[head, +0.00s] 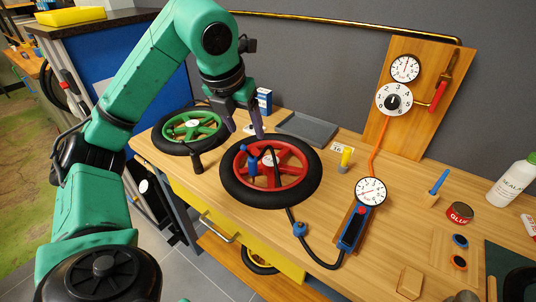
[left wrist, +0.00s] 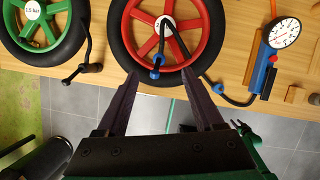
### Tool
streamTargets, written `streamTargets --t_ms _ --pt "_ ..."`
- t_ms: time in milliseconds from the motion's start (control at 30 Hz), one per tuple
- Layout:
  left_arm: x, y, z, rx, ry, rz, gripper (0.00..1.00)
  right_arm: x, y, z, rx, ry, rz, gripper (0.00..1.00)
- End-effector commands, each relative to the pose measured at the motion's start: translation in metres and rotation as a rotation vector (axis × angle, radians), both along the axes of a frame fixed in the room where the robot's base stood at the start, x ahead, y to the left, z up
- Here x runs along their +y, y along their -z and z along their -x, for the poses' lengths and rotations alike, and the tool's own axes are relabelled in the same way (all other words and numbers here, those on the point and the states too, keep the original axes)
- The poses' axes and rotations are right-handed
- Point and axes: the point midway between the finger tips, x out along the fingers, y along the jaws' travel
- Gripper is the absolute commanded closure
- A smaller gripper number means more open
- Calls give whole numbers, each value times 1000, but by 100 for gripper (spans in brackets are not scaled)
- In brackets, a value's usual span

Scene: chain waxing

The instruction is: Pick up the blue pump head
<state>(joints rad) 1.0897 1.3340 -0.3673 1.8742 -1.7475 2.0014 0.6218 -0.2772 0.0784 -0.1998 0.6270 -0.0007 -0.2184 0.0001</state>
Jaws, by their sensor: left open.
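The hose runs to the blue pump (head: 352,230) with a round gauge. My right gripper is out of view.
A green wheel (head: 215,130) with a black crank lies at the left. A grey tray (head: 307,130) and a yellow-topped piece (head: 345,159) stand behind. A gauge board (head: 424,90) leans on the wall. A glue tin (head: 459,212) sits at the right.

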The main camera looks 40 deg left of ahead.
Motion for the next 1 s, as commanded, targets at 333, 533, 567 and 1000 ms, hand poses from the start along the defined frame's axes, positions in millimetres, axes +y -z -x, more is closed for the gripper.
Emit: streamTargets --t_ms 333,533,567,1000 --pt "8 74 -27 4 -1 -1 31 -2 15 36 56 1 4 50" --pt "11 100 -34 7 0 -1 31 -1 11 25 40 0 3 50" --pt "12 104 -36 6 -1 -3 31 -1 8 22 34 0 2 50" --pt "14 135 -47 -1 1 -1 50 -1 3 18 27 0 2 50"
